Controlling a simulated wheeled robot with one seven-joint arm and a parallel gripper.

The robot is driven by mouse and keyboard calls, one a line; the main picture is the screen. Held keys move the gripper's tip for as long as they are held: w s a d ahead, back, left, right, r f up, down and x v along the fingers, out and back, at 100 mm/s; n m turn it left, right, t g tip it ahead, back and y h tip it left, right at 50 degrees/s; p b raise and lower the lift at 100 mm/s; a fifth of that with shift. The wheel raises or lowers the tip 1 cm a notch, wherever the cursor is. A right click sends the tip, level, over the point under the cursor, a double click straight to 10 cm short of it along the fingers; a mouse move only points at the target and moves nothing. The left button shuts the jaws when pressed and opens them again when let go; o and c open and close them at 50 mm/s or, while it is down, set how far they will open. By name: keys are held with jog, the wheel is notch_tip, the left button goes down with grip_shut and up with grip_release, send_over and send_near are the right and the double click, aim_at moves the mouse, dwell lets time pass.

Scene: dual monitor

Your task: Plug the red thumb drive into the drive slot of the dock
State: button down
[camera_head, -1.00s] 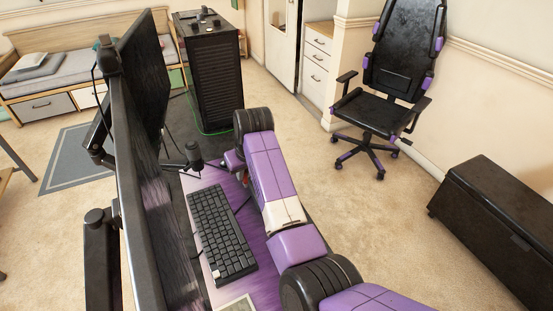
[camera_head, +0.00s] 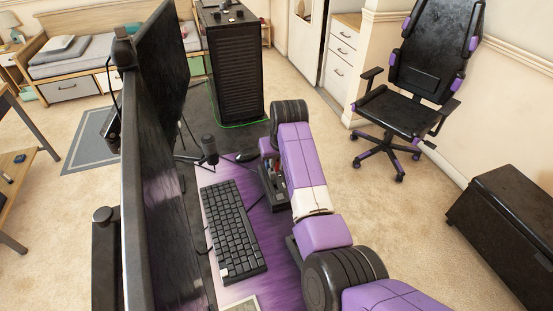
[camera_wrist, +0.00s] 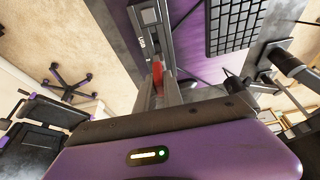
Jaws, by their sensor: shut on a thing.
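The red thumb drive (camera_wrist: 158,70) shows as a red piece between the fingertips of my gripper (camera_wrist: 158,84) in the wrist view. My gripper is shut on it. The dock (camera_wrist: 149,28), a dark block with light slots and markings on top, lies just beyond the drive in the wrist view. The dock also shows in the head view (camera_head: 270,194), on the desk right of the keyboard, partly covered by my arm. The fingers hide the drive's near part, and I cannot tell whether its tip touches the dock.
A black keyboard (camera_head: 230,232) lies left of the dock on the purple desk mat (camera_head: 273,232). A microphone (camera_head: 209,150) and a mouse (camera_head: 247,156) are behind. Monitors (camera_head: 160,150) stand along the left. A black PC tower (camera_head: 232,70) stands at the back.

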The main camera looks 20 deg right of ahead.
aim_at(276, 171)
jog(key=shift+f+b, duration=1.75)
jog(key=shift+f, duration=1.1)
jog(key=shift+p, duration=0.6)
jog(key=shift+f+b, duration=0.95)
jog(key=shift+f, duration=0.55)
jog(key=c, duration=1.4)
grip_release()
jog(key=shift+r, duration=0.1)
jog(key=shift+r, duration=0.1)
jog(key=v, duration=0.7)
jog(key=shift+s+r, duration=0.15)
jog(key=shift+r, duration=0.1)
